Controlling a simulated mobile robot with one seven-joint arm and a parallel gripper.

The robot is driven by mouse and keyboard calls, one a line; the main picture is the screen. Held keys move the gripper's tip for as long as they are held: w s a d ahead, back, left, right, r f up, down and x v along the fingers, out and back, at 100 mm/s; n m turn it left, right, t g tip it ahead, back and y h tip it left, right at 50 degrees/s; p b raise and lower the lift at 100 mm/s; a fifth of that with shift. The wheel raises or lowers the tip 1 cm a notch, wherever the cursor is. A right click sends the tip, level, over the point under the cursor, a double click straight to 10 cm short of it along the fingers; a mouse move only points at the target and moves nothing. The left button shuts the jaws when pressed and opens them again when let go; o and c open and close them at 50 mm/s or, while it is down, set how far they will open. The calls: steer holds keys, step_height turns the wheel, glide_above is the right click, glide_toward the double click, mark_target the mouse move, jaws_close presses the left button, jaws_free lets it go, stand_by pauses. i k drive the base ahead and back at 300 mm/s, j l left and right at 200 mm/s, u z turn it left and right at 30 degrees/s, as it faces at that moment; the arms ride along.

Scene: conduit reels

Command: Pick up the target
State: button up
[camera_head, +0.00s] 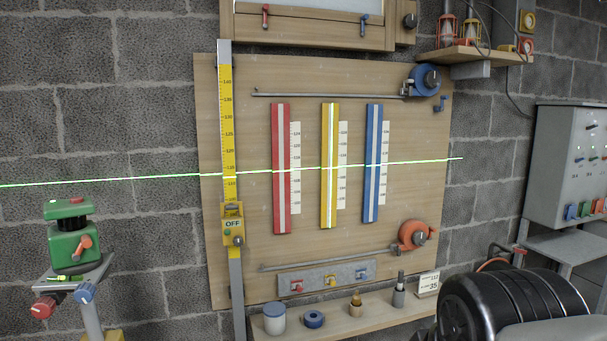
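Nothing in view is labelled as the target, and I cannot tell which thing it is. A yellow box marked OFF (232,225) sits on the upright yellow measuring staff (228,120) at the board's left. Below the board, a narrow wooden shelf (335,323) holds a white jar with a blue-grey lid (274,320), a blue ring (314,319), a brass piece (356,305), a grey cylinder with a dark tip (399,292) and a number card (428,284). My gripper is not in view.
A green laser device (71,236) stands on a stand at the left; a bright line crosses the board (260,200). Red, yellow and blue strips hang there. A large black ribbed object (510,303) fills the lower right. A grey control cabinet (565,165) is at the right.

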mark_target(297, 286)
steer(key=i+l, duration=0.2)
steer(key=i, duration=0.2)
steer(key=i+l, duration=0.2)
steer(key=i, duration=0.25)
steer(key=i+l, duration=0.2)
steer(key=i, duration=0.2)
steer(key=i+l, duration=0.2)
steer(key=i, duration=0.2)
